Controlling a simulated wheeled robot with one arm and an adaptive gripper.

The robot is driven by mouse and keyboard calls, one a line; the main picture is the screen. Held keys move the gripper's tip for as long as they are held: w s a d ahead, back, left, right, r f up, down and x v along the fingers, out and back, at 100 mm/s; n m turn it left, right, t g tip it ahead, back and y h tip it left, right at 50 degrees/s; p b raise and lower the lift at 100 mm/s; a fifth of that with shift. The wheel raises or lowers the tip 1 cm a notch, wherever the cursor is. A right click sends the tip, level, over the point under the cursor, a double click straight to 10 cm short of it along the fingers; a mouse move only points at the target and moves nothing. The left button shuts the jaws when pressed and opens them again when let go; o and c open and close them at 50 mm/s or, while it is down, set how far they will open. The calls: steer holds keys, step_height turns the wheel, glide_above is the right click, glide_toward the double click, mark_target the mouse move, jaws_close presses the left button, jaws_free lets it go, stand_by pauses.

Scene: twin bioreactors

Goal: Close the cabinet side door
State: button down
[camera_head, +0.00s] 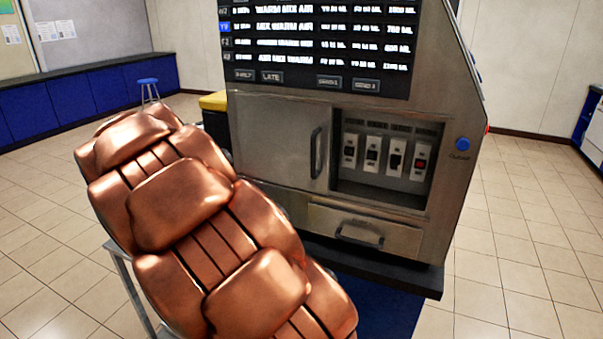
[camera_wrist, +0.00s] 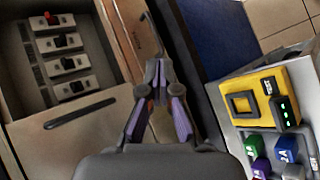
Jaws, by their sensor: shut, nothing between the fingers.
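The grey metal cabinet (camera_head: 405,247) stands in the middle of the head view. A grey door panel (camera_head: 270,140) with a dark vertical handle (camera_head: 316,152) is on its front, left of an open recess with several switches (camera_head: 372,153). The panel looks flush with the front. I cannot tell whether it is the side door. In the wrist view the panel (camera_wrist: 60,150) and its handle (camera_wrist: 80,113) lie left of my gripper (camera_wrist: 157,68). My gripper is shut and empty, its tips near the drawer handle; contact is unclear. It is not visible in the head view.
A large copper-coloured segmented shape (camera_head: 185,205) covers the cabinet's lower left. A drawer (camera_head: 365,232) is below the recess. In the wrist view, a yellow device (camera_wrist: 265,98) and several coloured blocks are at the right. Tiled floor (camera_head: 525,225) right of the cabinet is clear.

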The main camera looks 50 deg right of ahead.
steer(key=w+d+r+m+g+h, duration=0.1)
steer(key=w+d+r+h, duration=0.2)
steer(key=w+d, duration=0.35)
steer(key=m+h, duration=0.2)
steer(key=h, duration=0.1)
glide_toward(302, 173)
steer(key=shift+g, duration=0.4)
steer(key=d+p, duration=0.1)
steer(key=s+d+p, duration=0.1)
steer(key=d, duration=0.1)
steer(key=s+d+r+p, duration=0.1)
steer(key=d, duration=0.1)
steer(key=shift+s+d+r, duration=0.1)
steer(key=shift+s+d, duration=0.1)
steer(key=shift+d, duration=0.05)
steer(key=shift+s+d+f+p, duration=0.2)
steer(key=shift+s+p, duration=0.2)
steer(key=shift+s, duration=0.35)
steer(key=shift+s+d+f+p, duration=0.15)
steer(key=shift+s+f+p, duration=0.05)
steer(key=shift+s, duration=0.35)
steer(key=shift+s+d+f+p, duration=0.15)
steer(key=shift+s, duration=0.4)
steer(key=shift+s, duration=0.1)
